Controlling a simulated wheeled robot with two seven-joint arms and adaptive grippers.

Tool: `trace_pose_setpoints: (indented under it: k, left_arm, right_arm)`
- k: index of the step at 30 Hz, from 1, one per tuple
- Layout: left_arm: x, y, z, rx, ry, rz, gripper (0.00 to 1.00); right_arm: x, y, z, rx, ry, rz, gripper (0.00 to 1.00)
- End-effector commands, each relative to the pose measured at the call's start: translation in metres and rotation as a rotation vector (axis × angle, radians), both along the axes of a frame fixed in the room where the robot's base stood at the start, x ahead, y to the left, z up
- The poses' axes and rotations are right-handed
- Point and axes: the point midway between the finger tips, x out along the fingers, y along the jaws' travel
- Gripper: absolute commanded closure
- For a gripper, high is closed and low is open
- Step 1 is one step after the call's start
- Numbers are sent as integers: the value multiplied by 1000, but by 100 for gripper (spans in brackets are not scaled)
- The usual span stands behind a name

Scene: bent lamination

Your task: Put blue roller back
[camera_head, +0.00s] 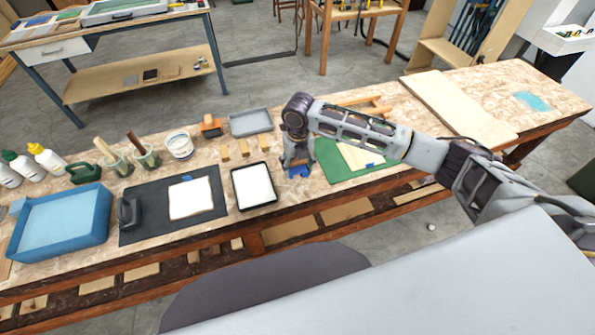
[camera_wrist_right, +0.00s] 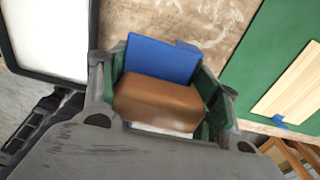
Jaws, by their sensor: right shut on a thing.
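My right gripper (camera_head: 297,163) is over the workbench, between the black-rimmed tray and the green mat. In the right wrist view the gripper (camera_wrist_right: 165,95) is shut on the blue roller, whose brown block-like part (camera_wrist_right: 158,102) lies between the fingers. Its blue part (camera_wrist_right: 160,60) shows just beyond, against the bench top. In the head view only a bit of the blue roller (camera_head: 298,172) shows under the gripper. I cannot tell whether it touches the bench. My left gripper is not in view.
The black-rimmed tray (camera_head: 235,186) with white content is close on the left. The green mat (camera_head: 330,163) with thin wood pieces is on the right. A grey tray (camera_head: 232,124), an orange tool (camera_head: 210,126) and several small wood blocks stand behind. A dark mat (camera_head: 150,228) lies farther left.

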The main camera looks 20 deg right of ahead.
Motion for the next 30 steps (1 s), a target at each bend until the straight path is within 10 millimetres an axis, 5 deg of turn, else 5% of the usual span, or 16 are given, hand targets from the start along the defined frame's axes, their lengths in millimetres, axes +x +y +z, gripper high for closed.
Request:
trace_pose_setpoints:
  k: [12,30]
  left_arm:
    - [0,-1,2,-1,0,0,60]
    - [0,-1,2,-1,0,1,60]
  right_arm:
    - [0,0,-35,-1,1,0,64]
    - [-1,0,-41,0,0,0,64]
